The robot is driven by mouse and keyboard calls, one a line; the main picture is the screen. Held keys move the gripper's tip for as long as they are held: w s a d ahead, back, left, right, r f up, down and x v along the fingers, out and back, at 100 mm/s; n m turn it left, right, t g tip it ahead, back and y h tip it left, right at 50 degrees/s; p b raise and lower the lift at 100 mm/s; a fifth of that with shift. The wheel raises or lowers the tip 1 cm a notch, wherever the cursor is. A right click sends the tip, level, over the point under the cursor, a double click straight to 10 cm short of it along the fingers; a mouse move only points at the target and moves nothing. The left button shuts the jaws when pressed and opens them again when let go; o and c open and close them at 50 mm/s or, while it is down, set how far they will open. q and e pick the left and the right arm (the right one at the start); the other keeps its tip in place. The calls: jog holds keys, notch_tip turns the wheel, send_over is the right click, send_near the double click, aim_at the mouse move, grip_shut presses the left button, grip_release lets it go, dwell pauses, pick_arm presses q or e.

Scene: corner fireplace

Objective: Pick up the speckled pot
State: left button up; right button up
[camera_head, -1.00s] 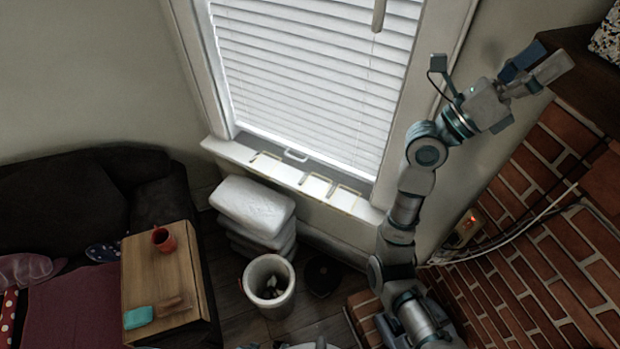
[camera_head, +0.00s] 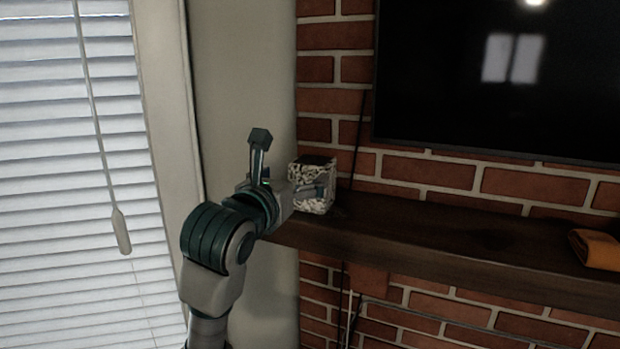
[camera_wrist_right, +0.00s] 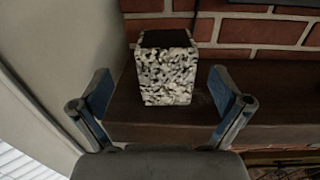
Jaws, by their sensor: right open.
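The speckled pot (camera_head: 316,205) is a black-and-white square pot with a dark top. It stands upright on the left end of the dark wooden mantel (camera_head: 450,235). My right gripper (camera_head: 293,165) is at the pot in the head view, with one finger raised to its left and the other overlapping the pot's front. In the wrist view the pot (camera_wrist_right: 165,78) shows between the two spread fingers of the right gripper (camera_wrist_right: 162,92), a little beyond them. The jaws are open and hold nothing. My left gripper is not in view.
A brick wall (camera_head: 450,173) rises behind the mantel, with a black screen (camera_head: 500,80) on it. An orange folded item (camera_head: 597,248) lies at the mantel's right. The mantel between is clear. A window with blinds (camera_head: 60,200) is at left.

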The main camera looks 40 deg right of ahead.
aim_at(304, 171)
jog(key=x, duration=0.3)
jog(key=shift+d+p, duration=0.3)
jog(key=shift+p, duration=0.05)
jog(key=p+x, duration=0.2)
jog(key=x, duration=0.1)
jog(key=shift+w+d, duration=0.1)
jog(key=shift+d, duration=0.25)
jog(key=shift+w+d+f, duration=0.1)
jog(key=shift+w+d, duration=0.1)
jog(key=shift+d, duration=0.15)
jog(key=shift+d+f, duration=0.15)
jog(key=shift+d, duration=0.2)
jog(key=c, duration=1.2)
jog(key=shift+a, duration=0.15)
jog(key=shift+c, duration=0.6)
jog(key=shift+w, duration=0.1)
